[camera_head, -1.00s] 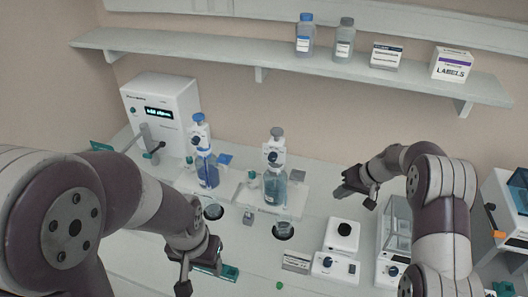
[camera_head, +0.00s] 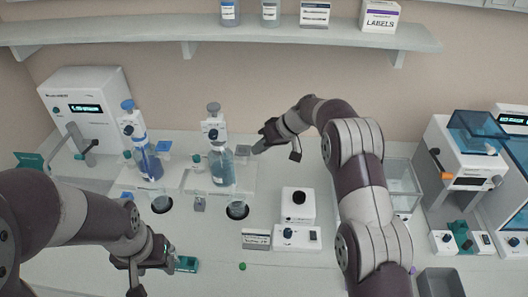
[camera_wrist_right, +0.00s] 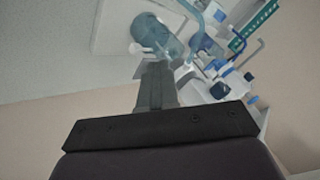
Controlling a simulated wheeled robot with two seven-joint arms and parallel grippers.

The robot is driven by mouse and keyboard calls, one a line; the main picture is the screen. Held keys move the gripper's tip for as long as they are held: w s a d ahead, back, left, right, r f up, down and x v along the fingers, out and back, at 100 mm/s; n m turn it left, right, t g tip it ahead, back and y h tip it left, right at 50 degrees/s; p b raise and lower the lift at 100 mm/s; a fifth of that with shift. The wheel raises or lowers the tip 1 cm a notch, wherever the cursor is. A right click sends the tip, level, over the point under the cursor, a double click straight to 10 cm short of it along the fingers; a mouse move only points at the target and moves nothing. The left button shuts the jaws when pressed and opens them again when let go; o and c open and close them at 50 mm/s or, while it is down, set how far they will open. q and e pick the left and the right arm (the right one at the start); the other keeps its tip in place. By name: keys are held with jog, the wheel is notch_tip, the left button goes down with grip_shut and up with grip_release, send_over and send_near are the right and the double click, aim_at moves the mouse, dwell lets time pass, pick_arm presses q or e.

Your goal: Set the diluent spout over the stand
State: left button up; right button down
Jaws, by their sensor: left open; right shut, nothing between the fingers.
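Two bottle-top dispensers stand on pale bases: one with a blue cap and blue liquid (camera_head: 150,165), one with a grey cap and paler liquid (camera_head: 221,168). I cannot read which is the diluent. Dark round spots, perhaps the stands, lie in front of the blue-capped one (camera_head: 161,205) and the grey-capped one (camera_head: 237,211). My right gripper (camera_head: 259,148) is shut and empty, just right of the grey-capped dispenser. In the right wrist view its closed fingers (camera_wrist_right: 156,70) point toward a clear bottle (camera_wrist_right: 155,36); contact is unclear. My left gripper (camera_head: 152,278) is open at the lower left.
A white device with a black knob (camera_head: 298,204) and a label plate (camera_head: 255,239) are at front right. A teal item (camera_head: 187,264) lies beside my left gripper. A shelf (camera_head: 150,30) runs above.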

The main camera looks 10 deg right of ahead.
jog(key=a+f, duration=0.1)
jog(key=a, duration=0.2)
jog(key=a+f+b, duration=0.1)
jog(key=a, duration=0.1)
jog(key=shift+w+a+f, duration=0.25)
jog(key=shift+a+f, duration=0.05)
pick_arm(q)
notch_tip(320, 180, down, 2)
pick_arm(e)
jog(key=shift+s+a, duration=0.35)
jog(key=shift+a, duration=0.05)
pick_arm(q)
jog(key=shift+w, duration=0.15)
pick_arm(e)
jog(key=shift+w+f, duration=0.1)
pick_arm(q)
jog(key=shift+f, duration=0.15)
